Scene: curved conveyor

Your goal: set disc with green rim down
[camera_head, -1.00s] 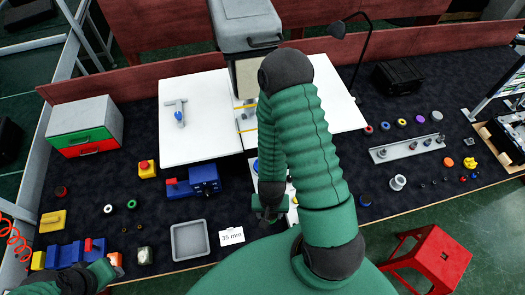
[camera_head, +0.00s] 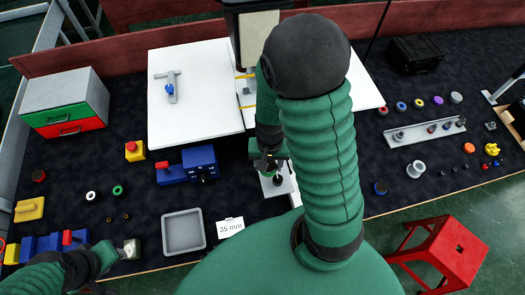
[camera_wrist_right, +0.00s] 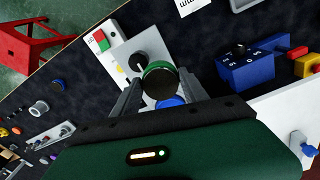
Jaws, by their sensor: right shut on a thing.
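The disc with the green rim (camera_wrist_right: 158,82) has a dark face and shows between the fingers of my right gripper (camera_wrist_right: 156,92) in the right wrist view. The gripper is shut on it, over or near a white panel (camera_wrist_right: 122,56); I cannot tell whether they touch. The panel bears a black knob (camera_wrist_right: 139,60) and a blue disc (camera_wrist_right: 171,102). In the head view my right gripper (camera_head: 267,164) is above the panel (camera_head: 284,186), partly hidden by my arm. My left gripper (camera_head: 108,256) is at lower left, beside a pale grey-green block (camera_head: 132,248); its fingers are unclear.
A grey tray (camera_head: 166,233) and a "35 mm" card (camera_head: 230,227) lie left of the panel. A blue device (camera_head: 199,160) stands behind them. A white board (camera_head: 190,115) lies further back. Small rings and a grey rail (camera_head: 425,134) are at right.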

